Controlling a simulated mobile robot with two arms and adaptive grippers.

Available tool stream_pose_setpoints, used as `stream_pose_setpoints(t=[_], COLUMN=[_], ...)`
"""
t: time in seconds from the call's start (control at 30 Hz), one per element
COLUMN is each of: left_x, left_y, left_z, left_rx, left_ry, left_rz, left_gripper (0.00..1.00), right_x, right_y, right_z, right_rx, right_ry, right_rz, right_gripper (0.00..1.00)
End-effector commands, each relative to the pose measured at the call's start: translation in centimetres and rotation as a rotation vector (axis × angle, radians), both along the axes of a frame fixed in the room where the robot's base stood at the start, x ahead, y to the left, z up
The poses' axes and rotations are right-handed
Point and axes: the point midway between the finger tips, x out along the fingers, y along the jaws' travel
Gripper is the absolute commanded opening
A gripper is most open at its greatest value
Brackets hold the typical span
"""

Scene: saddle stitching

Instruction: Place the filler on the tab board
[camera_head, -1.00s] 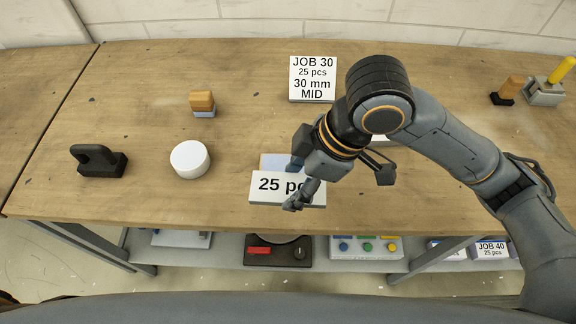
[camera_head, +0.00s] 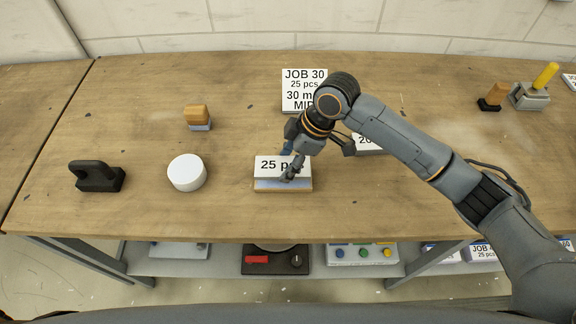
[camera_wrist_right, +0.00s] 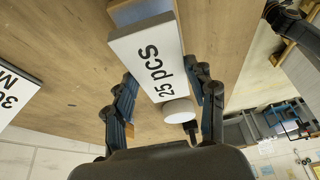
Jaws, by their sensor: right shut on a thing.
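The filler, a white block labelled "25 pcs" (camera_head: 266,167), is held by my right gripper (camera_head: 290,163). In the right wrist view the block (camera_wrist_right: 145,52) lies between the two dark fingers (camera_wrist_right: 168,95), which are shut on it. The tab board, a pale blue sheet with a wooden edge (camera_head: 296,189), lies on the bench below the block and shows at its front side. Its blue part also shows past the block in the right wrist view (camera_wrist_right: 137,13). I cannot tell if the block touches the board. My left gripper is not in view.
A white block labelled "20" (camera_head: 368,145) is partly hidden by my arm. A white round piece (camera_head: 187,172), a black tool (camera_head: 97,177) and a wooden-topped block (camera_head: 198,117) sit left. A yellow-handled device (camera_head: 530,95) stands far right.

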Motion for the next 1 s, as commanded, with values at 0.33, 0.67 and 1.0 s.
stream_pose_setpoints(t=[0.33, 0.67, 1.0], left_x=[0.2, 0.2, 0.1], left_y=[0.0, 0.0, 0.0], left_z=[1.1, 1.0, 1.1], left_rx=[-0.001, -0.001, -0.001], left_ry=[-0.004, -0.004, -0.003], left_rz=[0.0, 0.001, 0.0], left_gripper=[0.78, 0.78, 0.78], right_x=[-0.2, -0.2, -0.2], right_y=[0.0, 0.0, 0.0], right_z=[-2.8, -3.0, -2.7], right_rx=[-0.001, -0.001, -0.001], right_ry=[0.001, 0.002, 0.001], right_rz=[0.002, 0.001, 0.001], right_gripper=[0.32, 0.78, 0.78])
